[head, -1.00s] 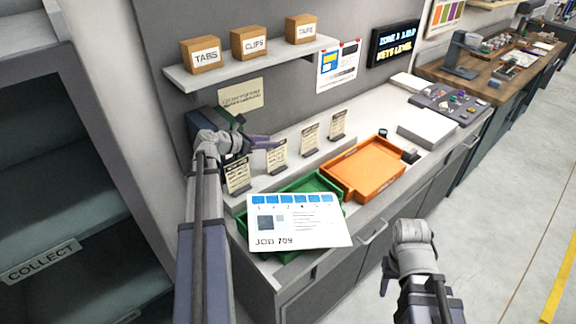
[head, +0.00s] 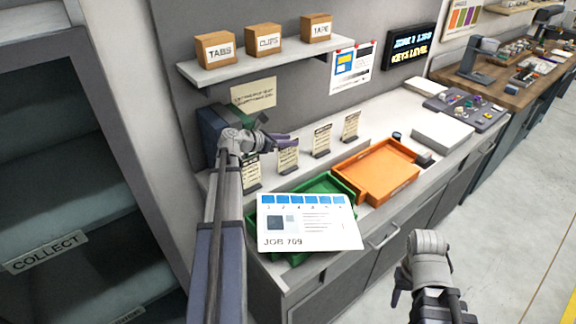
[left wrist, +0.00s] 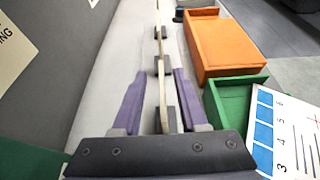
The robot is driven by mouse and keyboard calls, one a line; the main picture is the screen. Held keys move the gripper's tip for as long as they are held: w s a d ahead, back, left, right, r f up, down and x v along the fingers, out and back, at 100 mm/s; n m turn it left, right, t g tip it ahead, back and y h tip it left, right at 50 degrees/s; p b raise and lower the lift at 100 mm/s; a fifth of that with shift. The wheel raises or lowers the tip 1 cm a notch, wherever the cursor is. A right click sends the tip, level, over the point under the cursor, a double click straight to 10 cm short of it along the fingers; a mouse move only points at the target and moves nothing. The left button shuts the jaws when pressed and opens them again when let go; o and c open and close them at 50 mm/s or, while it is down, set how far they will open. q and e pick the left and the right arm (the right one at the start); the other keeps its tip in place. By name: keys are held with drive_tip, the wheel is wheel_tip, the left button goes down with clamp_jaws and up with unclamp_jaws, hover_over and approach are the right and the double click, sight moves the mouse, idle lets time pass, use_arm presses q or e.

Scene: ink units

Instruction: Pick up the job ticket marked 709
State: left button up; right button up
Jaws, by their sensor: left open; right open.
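The job ticket marked 709 (head: 308,238) is a white card with a row of blue squares along its top. In the head view it lies over the green tray (head: 340,182) and covers much of it. In the left wrist view part of the ticket (left wrist: 285,140) shows at the right edge. My left gripper (head: 284,139) is open, behind and above the ticket, at the row of standing cards. In the left wrist view a standing card, seen edge-on, shows between its purple fingers (left wrist: 160,95). My right gripper (head: 398,292) is open and empty, in front of the counter at lower right.
Several cream cards (head: 322,140) stand in dark holders along the back ledge. An orange tray (head: 402,186) sits beside the green one. White paper stacks (head: 443,131) and a grey parts board (head: 466,106) lie farther right. A shelf with boxes (head: 215,50) hangs above.

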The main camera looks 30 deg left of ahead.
use_arm(q)
drive_tip(key=b+x, duration=0.1)
drive_tip(key=x, duration=0.3)
drive_tip(key=shift+d+f, duration=0.1)
drive_tip(key=shift+f, duration=0.05)
clamp_jaws()
idle(1.2)
